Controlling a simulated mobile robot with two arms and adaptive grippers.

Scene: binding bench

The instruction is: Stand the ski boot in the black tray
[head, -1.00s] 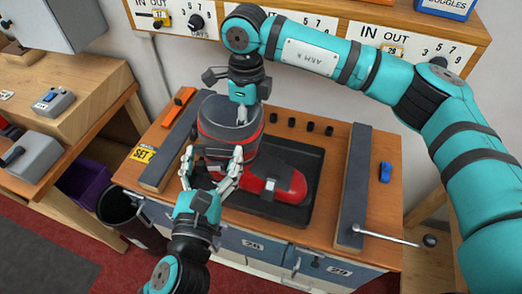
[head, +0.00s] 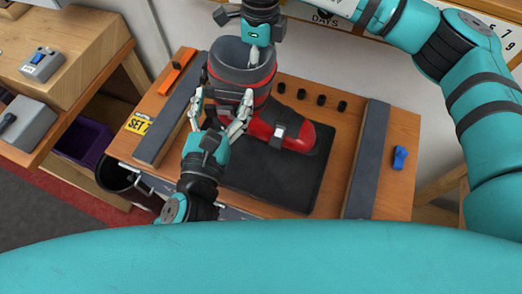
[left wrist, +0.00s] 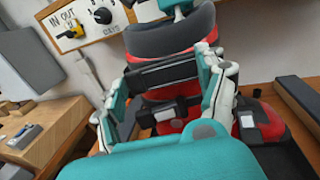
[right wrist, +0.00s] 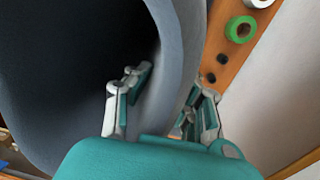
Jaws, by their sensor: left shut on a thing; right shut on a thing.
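The ski boot (head: 285,131), red with a dark grey cuff, is upright over the far part of the black tray (head: 270,185), its toe pointing right. I cannot tell whether its sole touches the tray. My left gripper (head: 222,102) is shut around the front of the boot's shaft; the left wrist view shows its fingers on both sides of the boot (left wrist: 185,40). My right gripper (head: 256,50) is shut on the cuff rim from above; in the right wrist view its fingers (right wrist: 165,88) straddle the grey cuff wall (right wrist: 172,55).
Dark grey bars flank the tray at left (head: 170,132) and right (head: 366,165). Several black knobs (head: 322,100) line its far side. An orange tool (head: 178,72) and a blue clip (head: 399,157) lie on the bench. A black bin (head: 120,172) stands left.

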